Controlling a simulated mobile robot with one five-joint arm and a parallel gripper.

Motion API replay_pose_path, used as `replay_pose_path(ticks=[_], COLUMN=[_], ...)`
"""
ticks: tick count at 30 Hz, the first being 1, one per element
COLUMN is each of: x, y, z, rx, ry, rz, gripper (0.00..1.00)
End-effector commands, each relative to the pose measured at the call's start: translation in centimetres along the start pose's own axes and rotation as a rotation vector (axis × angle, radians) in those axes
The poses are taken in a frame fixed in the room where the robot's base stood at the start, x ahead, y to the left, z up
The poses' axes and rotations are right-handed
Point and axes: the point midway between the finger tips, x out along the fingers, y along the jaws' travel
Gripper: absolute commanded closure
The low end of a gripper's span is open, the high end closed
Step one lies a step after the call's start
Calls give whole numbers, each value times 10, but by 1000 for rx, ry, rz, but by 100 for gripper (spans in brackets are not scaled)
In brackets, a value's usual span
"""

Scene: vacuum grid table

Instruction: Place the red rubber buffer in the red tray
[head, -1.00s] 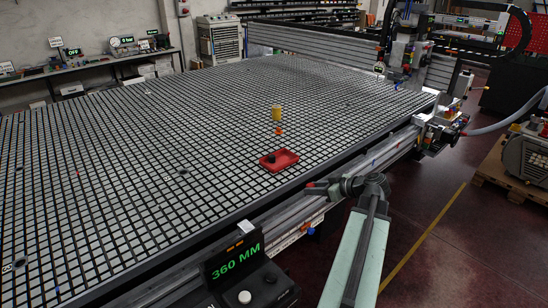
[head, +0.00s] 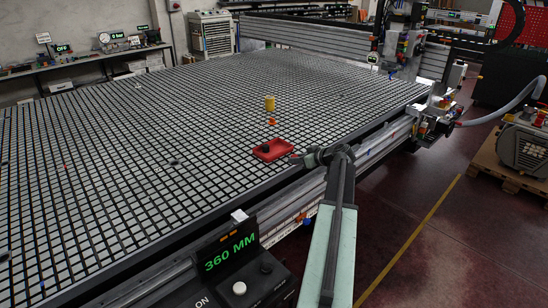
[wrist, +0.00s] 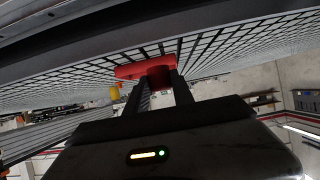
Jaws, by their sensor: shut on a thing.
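The red tray (head: 281,152) lies on the grid table near its front edge, with a small dark object (head: 266,148) in it. My gripper (head: 296,158) is just right of the tray, close to its right end. A small red piece shows at the fingertips, seemingly the red rubber buffer (head: 292,160). In the wrist view my gripper (wrist: 161,75) is shut on a red piece between its fingers. More red sits beside and behind it, seemingly the tray (wrist: 127,72); the border between the two reds is hard to tell.
A yellow cylinder (head: 270,103) stands beyond the tray, with a small orange piece (head: 272,122) in front of it. The grid table (head: 120,180) is mostly bare. A control box with a green display (head: 231,252) is at the table's front. A gantry (head: 310,34) spans the back.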

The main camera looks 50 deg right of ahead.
Motion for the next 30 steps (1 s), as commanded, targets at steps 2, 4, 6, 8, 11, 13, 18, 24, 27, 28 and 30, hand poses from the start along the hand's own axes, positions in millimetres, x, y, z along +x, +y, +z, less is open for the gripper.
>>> replay_pose_path(ticks=[2, 4, 6, 8, 11, 13, 18, 24, 27, 28, 30], x=[2, 11, 28, 46, 74, 94, 126, 133, 139, 143, 152], y=[1, 2, 6, 9, 15, 18, 22, 22, 24, 24, 25], z=[-2, -5, -12, -19, -32, -40, -54, -58, -60, -62, -50], rx=[0, -1, -2, -1, -2, -1, 0, 1, 0, 0, 0], ry=[0, 0, 0, 0, 0, 0, 0, 0, 0, 0, 0], rz=[1, -1, -3, -2, -2, -2, -1, 1, 1, 0, 1], gripper=[100, 100, 100, 100, 100, 100, 100, 100, 100, 100, 100])
